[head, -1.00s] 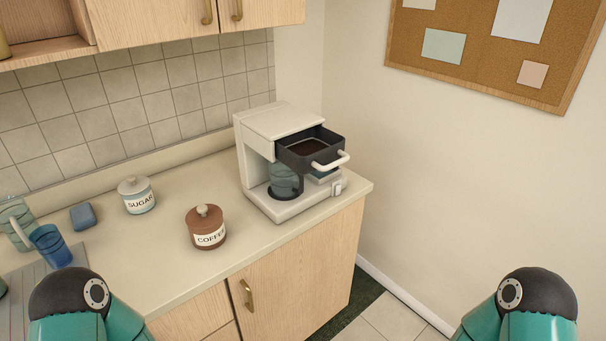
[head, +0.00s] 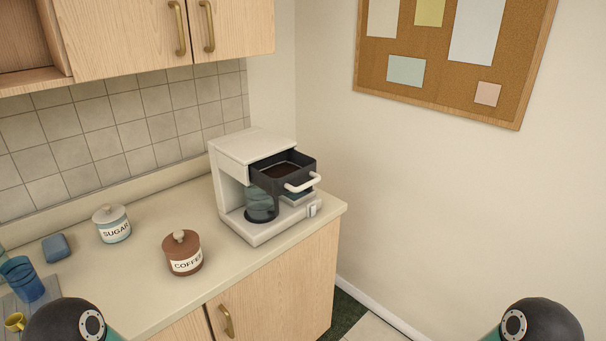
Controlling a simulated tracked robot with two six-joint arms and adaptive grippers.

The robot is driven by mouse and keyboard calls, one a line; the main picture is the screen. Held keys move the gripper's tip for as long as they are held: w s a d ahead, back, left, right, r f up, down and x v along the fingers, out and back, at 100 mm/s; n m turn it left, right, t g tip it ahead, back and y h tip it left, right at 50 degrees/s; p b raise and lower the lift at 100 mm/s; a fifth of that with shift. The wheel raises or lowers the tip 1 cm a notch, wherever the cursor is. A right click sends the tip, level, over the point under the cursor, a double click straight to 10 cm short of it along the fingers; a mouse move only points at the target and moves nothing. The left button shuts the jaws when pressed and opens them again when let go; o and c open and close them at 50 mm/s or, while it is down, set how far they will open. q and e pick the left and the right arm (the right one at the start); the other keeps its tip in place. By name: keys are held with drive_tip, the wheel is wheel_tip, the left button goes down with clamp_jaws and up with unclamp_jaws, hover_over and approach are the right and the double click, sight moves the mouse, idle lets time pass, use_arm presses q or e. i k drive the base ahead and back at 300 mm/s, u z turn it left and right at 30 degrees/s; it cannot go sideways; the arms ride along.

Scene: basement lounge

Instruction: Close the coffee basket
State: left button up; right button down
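The white coffee maker (head: 238,165) stands at the right end of the counter. Its dark coffee basket (head: 268,180) is pulled out toward the front right, with brown coffee grounds visible inside. A white handle (head: 303,183) sticks out from the basket's front. A glass carafe (head: 261,204) stands under the basket on the machine's base. Only dark and teal parts of my two arms show at the bottom left and bottom right, apart from the machine. Neither gripper is in the picture.
A brown coffee jar (head: 182,254), a white sugar jar (head: 111,224), a blue sponge (head: 56,248) and a blue cup (head: 22,279) stand left on the counter (head: 150,292). Upper cabinets (head: 125,38) hang above. A corkboard (head: 450,60) is on the right wall.

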sight(282, 173)
drive_tip(key=i, duration=0.75)
drive_tip(key=z, duration=0.05)
drive_tip(key=k, duration=0.85)
drive_tip(key=u, duration=0.35)
drive_tip(key=i, duration=1)
drive_tip(key=z, duration=0.1)
